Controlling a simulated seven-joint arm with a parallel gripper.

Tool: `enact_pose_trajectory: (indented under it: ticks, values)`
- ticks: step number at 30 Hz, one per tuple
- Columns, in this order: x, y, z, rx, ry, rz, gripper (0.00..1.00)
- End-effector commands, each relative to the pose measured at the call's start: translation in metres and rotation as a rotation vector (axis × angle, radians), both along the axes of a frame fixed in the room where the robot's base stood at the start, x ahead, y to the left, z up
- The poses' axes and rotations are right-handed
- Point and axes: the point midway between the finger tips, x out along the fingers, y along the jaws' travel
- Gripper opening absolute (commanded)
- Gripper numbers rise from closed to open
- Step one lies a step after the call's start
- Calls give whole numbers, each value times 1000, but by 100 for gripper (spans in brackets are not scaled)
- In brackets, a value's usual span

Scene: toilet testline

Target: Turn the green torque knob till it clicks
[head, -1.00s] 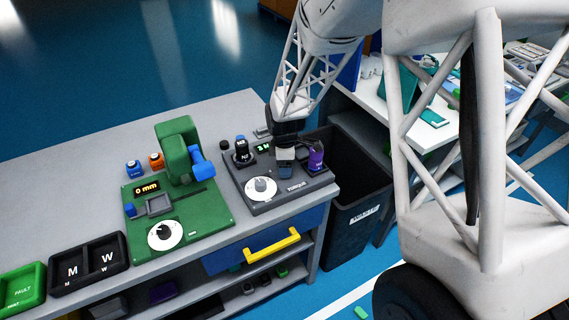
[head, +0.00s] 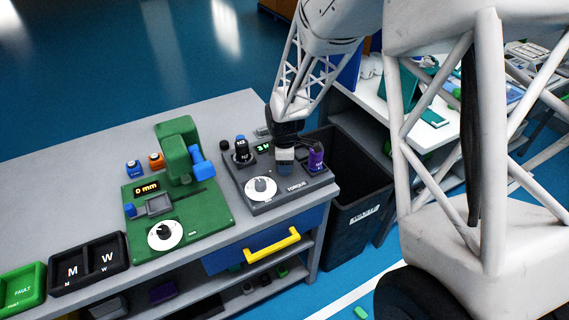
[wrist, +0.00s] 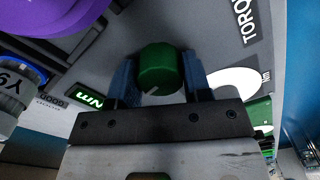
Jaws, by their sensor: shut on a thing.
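The green torque knob (wrist: 160,68) shows in the wrist view, with a pale mark on its near edge. My gripper (wrist: 160,80) has one blue finger on each side of it and is shut on it. In the head view my gripper (head: 285,165) is low over the dark grey torque station (head: 290,195) and hides the knob. The station has a white dial (head: 261,189) at its front, partly seen in the wrist view (wrist: 238,85). A small green-lit display (head: 263,147) shows a figure that I cannot read surely.
A purple-bodied piece (head: 316,157) stands close right of my gripper; a black piece with a blue top (head: 241,151) stands to the left. A green gauge station (head: 205,215) is further left. A black bin (head: 358,205) stands beside the bench.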

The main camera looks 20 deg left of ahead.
Motion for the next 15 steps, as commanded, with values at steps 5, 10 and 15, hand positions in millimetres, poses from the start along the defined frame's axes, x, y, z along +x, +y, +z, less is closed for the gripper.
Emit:
enact_pose_trajectory:
  ticks: [5, 10, 15]
  values:
    - [0, 0, 0, 0, 0, -77, 21]
    - [0, 0, 0, 0, 1, -196, 21]
    - [0, 0, 0, 0, 0, -342, 21]
